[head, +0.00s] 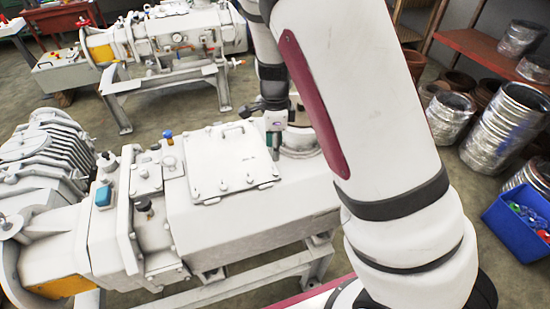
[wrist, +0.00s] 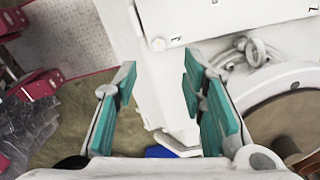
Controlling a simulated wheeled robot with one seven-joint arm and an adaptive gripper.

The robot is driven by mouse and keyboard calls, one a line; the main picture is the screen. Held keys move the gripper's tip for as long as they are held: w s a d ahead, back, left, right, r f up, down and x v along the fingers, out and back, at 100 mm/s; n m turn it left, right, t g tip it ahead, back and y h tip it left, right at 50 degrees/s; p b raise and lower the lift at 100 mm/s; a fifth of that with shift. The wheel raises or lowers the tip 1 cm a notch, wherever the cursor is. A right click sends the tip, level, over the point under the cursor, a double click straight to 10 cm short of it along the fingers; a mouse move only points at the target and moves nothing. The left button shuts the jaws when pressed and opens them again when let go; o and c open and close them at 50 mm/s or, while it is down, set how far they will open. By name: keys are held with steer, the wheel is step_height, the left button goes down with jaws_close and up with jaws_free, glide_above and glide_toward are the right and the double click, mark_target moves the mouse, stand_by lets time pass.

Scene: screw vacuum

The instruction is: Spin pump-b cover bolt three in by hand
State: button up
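A white pump (head: 270,210) fills the front of the head view. Its flat square cover (head: 225,150) carries a handle and several small bolts, one being a near-edge bolt (head: 223,184). The cover's edge (wrist: 215,18) also shows in the wrist view, with a small bolt head (wrist: 158,43) at its corner. Which bolt is three, and whether this is pump-b, I cannot tell. My gripper (head: 273,148) hangs just right of the cover. In the wrist view its teal-padded fingers (wrist: 165,95) stand wide apart with nothing between them.
A round flange (wrist: 285,105) and a looped fitting (wrist: 250,48) lie beside the fingers. A second pump (head: 165,40) stands behind. Wrapped cylinders (head: 510,115) and a blue crate (head: 515,225) stand at right.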

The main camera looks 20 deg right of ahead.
steer(key=shift+r, duration=1.6)
steer(key=shift+r, duration=0.1)
steer(key=s+r+n+t, duration=0.5)
steer(key=s+r+n, duration=1.6)
steer(key=s+r, duration=0.2)
steer(key=shift+s+t, duration=0.3)
